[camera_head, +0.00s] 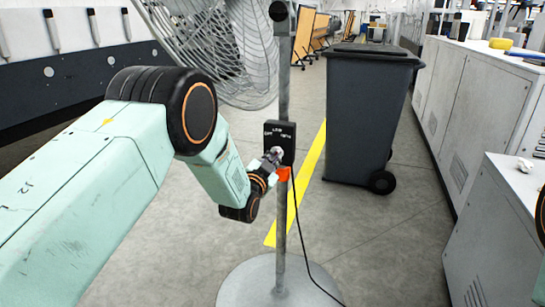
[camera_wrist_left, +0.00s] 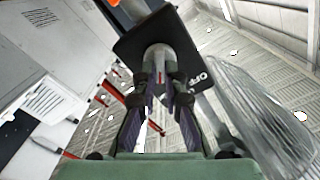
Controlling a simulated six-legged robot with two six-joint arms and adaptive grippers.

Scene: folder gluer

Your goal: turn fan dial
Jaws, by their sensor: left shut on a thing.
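The fan dial sits on a black control box (camera_head: 280,138) with white lettering, fixed to the grey fan pole (camera_head: 282,210). My left gripper (camera_head: 272,160) is at the front of the box, shut on the dial, which it mostly hides. In the left wrist view the fingers of my left gripper (camera_wrist_left: 160,92) close around the grey dial (camera_wrist_left: 160,58) in front of the black box (camera_wrist_left: 158,35). Part of the word OFF shows beside the fingers. The fan's wire cage (camera_head: 222,45) is above, and it also shows in the left wrist view (camera_wrist_left: 255,115). My right gripper is not in view.
The round fan base (camera_head: 250,285) stands on the grey floor, with a black cable (camera_head: 312,265) hanging down from the box. A dark wheeled bin (camera_head: 368,115) stands right of the pole. Grey cabinets (camera_head: 490,100) line the right side.

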